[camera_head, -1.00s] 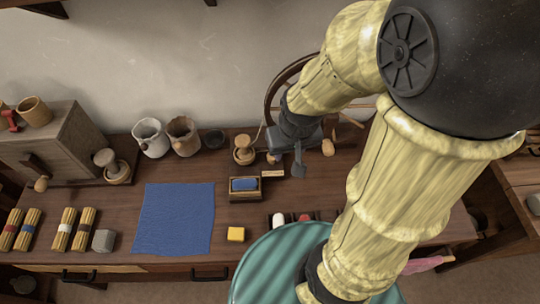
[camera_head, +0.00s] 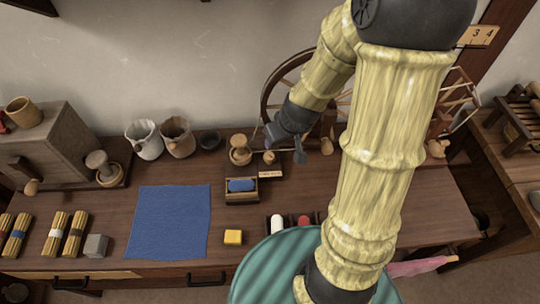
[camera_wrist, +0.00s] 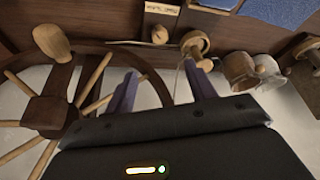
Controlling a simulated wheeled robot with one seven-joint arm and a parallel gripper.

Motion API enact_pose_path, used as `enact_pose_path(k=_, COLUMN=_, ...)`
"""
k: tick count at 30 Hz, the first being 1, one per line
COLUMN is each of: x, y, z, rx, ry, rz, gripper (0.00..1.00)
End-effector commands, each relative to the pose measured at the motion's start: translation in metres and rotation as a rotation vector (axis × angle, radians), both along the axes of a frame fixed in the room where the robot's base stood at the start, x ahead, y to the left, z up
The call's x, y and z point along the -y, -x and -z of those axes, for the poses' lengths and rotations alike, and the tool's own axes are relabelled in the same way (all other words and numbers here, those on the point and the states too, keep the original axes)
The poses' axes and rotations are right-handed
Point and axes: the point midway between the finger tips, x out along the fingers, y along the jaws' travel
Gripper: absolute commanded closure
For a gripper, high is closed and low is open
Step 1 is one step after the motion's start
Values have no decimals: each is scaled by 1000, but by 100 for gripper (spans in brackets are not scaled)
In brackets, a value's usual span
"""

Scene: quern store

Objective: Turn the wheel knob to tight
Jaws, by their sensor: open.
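A small round wooden knob (camera_head: 269,157) sits on the workbench behind a pale lettered plate (camera_head: 271,174); the lettering is too small to read. In the wrist view the knob (camera_wrist: 160,34) lies just beyond and between my fingertips, with the plate (camera_wrist: 162,8) past it. A large spoked wooden wheel (camera_head: 267,92) stands behind my forearm, partly hidden; it fills the left of the wrist view (camera_wrist: 90,95). My gripper (camera_head: 286,150) is open and empty, close to the knob and apart from it. The wrist view shows both fingers (camera_wrist: 160,72) spread.
A larger wooden knob-topped piece (camera_head: 240,150) stands left of the knob. A small box with a blue block (camera_head: 242,188) is in front. Two mugs (camera_head: 160,138) stand at the back. A blue cloth (camera_head: 170,222) lies front left. A pear-shaped wooden piece (camera_wrist: 52,42) is near the wheel.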

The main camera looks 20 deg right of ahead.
Motion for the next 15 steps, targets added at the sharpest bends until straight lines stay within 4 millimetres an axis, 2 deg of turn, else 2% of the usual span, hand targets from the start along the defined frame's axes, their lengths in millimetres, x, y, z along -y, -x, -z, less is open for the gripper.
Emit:
enact_pose_path(k=8, x=-1, y=-3, z=9, rx=-2, ry=-1, rz=-1, gripper=45)
enact_pose_path(k=15, x=-3, y=-14, z=38, rx=-5, ry=-2, rz=-1, gripper=45)
